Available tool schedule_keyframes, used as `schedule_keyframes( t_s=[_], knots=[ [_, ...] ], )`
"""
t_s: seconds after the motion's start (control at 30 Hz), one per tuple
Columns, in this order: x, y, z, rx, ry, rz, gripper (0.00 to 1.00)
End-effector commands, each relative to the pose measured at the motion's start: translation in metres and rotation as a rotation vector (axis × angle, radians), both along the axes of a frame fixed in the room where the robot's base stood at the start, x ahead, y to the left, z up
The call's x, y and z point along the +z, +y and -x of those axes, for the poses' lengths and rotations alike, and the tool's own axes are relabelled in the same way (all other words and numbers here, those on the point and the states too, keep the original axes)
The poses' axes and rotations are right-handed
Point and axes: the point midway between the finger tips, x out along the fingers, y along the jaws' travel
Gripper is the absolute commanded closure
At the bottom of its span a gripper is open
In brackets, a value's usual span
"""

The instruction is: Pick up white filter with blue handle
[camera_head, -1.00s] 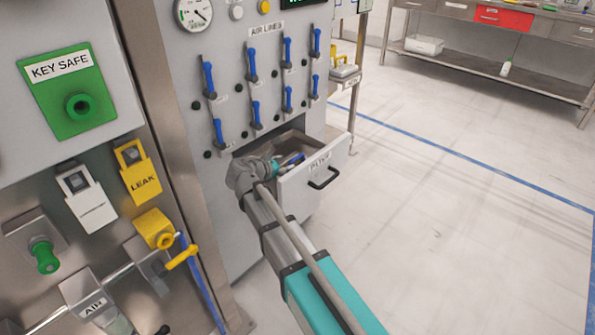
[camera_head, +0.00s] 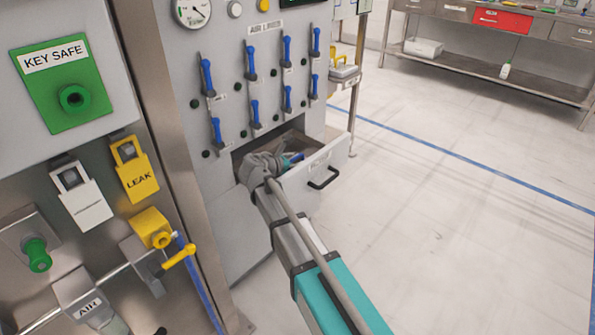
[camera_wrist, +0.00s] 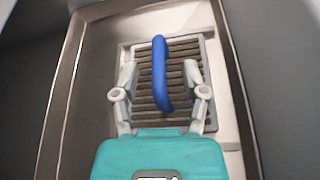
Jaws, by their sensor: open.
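The filter (camera_wrist: 178,105) lies flat in the drawer in the wrist view. It has a pale frame, brown slats and an upright blue handle (camera_wrist: 160,72). My gripper (camera_wrist: 162,78) is open, with one finger on each side of the blue handle. A gap shows between each finger and the handle. Whether the fingers touch the slats I cannot tell. In the head view the gripper is inside the open drawer (camera_head: 318,180), and the filter is mostly hidden by the arm and drawer front; a bit of blue (camera_head: 294,158) shows there.
The drawer walls (camera_wrist: 68,90) stand close on both sides of the gripper. Blue-handled valves (camera_head: 254,113) line the panel above the drawer. A green key safe box (camera_head: 62,85) and yellow valve (camera_head: 180,256) are at left. The floor at right is clear.

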Motion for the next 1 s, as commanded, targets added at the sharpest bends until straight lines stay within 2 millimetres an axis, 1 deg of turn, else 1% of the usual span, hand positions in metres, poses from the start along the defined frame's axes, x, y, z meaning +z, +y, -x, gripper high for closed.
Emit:
schedule_keyframes(
  t_s=[0.43,0.47,0.5,0.57,0.6,0.73,0.77,1.0],
  knots=[
    [0.0004,0.0006,0.0004,0.001,0.0,0.0,0.43],
    [0.0004,0.0007,0.0005,0.001,0.0,0.0,0.47],
    [0.0004,0.0008,0.0005,0.001,0.0,0.0,0.54],
    [0.0004,0.0009,0.0005,0.001,0.0,0.0,0.65],
    [0.0004,0.0009,0.0005,0.001,0.0,0.0,0.73],
    [0.0003,0.001,0.0006,0.001,0.0,0.0,0.97],
    [0.0003,0.001,0.0006,0.001,0.0,0.0,1.0],
    [0.0003,0.0012,0.0007,0.001,0.0,0.0,1.0]
  ],
)
